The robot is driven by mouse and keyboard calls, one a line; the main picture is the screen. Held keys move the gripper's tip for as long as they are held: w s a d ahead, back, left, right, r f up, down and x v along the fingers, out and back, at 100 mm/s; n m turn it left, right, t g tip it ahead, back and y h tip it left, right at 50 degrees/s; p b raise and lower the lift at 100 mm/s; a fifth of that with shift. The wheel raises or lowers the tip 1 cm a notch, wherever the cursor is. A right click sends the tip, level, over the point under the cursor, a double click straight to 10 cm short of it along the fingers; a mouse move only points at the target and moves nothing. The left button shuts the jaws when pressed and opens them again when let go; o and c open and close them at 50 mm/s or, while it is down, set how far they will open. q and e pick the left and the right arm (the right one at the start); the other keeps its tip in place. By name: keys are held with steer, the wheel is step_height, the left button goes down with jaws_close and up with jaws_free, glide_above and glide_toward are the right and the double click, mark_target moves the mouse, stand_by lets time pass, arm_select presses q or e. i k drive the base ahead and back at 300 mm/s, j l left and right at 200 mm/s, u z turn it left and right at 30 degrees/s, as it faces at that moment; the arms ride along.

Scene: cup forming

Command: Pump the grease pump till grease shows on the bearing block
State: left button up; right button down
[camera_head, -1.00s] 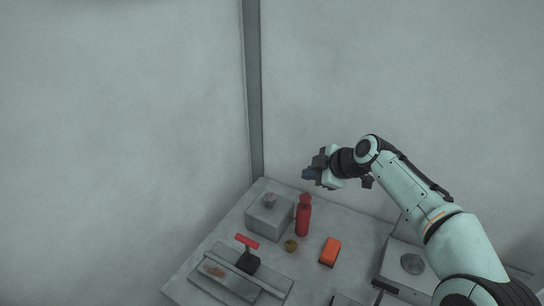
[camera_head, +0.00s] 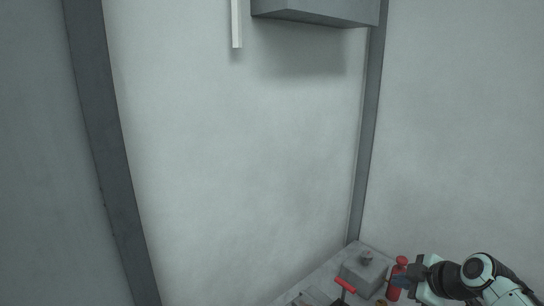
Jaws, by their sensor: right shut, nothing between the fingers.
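I cannot tell for certain which thing is the grease pump and which is the bearing block. A red lever handle (camera_head: 345,286) shows at the bottom edge, its base mostly cut off. A grey block (camera_head: 362,277) with a small round knob on top (camera_head: 366,256) stands behind it. A red bottle (camera_head: 396,280) stands upright to the right of the block. My right gripper (camera_head: 401,282) is shut and empty, and overlaps the bottle in the view. I cannot tell whether they touch. No grease can be made out. My left gripper is not in view.
The grey table (camera_head: 310,287) shows only at the bottom right; its front is cut off. A grey box (camera_head: 318,10) and a white strip (camera_head: 236,25) are on the wall above. Dark posts (camera_head: 100,150) frame the walls. The space above the table is free.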

mark_target(402, 261)
steer(key=k+j, duration=0.7)
